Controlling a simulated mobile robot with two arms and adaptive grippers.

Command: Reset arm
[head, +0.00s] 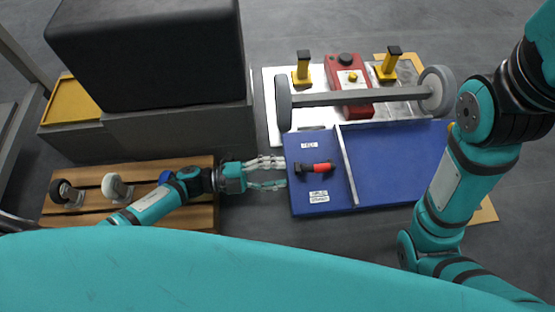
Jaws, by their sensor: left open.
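My left gripper (266,173) is open and empty, its fingers pointing right, just left of a blue tray (384,160). My left arm reaches in low from the left, over a wooden slatted surface (133,173). A small red and black part (315,167) lies in the left section of the blue tray, a little right of the fingertips and apart from them. My right arm stands bent at the right side of the view. Its gripper is out of the picture.
A grey axle with two wheels (368,95) lies across a white plate with yellow posts (302,68) and a red block (348,84). A large black box (146,55) stands at the upper left. Caster wheels (116,186) sit on the wood. Dark floor shows between wood and tray.

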